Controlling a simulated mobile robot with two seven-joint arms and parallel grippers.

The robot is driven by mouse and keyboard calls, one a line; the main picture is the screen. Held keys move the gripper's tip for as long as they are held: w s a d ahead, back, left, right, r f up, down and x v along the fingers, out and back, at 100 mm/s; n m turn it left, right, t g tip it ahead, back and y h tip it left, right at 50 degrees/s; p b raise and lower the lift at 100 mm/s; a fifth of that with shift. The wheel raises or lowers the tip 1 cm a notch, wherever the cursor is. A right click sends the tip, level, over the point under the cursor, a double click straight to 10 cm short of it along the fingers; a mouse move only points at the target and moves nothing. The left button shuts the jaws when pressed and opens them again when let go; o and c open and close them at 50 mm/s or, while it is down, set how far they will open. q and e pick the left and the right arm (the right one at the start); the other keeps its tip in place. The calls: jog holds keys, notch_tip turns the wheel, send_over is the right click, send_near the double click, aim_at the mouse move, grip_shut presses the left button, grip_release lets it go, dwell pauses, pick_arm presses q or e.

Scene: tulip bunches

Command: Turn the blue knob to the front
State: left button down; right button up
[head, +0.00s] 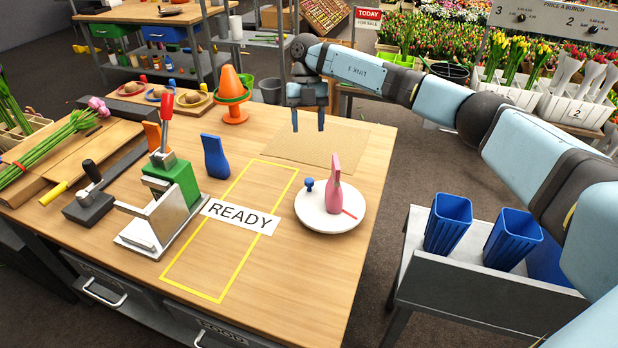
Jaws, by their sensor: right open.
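A small blue knob (309,184) stands near the left edge of a round white disc (318,220) on the wooden table. A red strip (350,214) lies near the disc's right edge. My right gripper (308,126) is open and empty, pointing down, with its fingers apart. It is above the brown mat, behind the disc and apart from the knob. My left gripper is not in view.
A yellow outline with a READY label (240,216) lies left of the disc. A green press with a red lever (172,185) and a blue upright piece (215,156) stand farther left. Blue buckets (447,222) sit on a grey side stand.

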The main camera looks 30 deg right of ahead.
aim_at(310, 179)
jog(key=x, duration=1.3)
jog(key=shift+s+a+f+b, duration=0.15)
jog(key=shift+b, duration=0.15)
jog(key=shift+c, duration=0.5)
grip_shut()
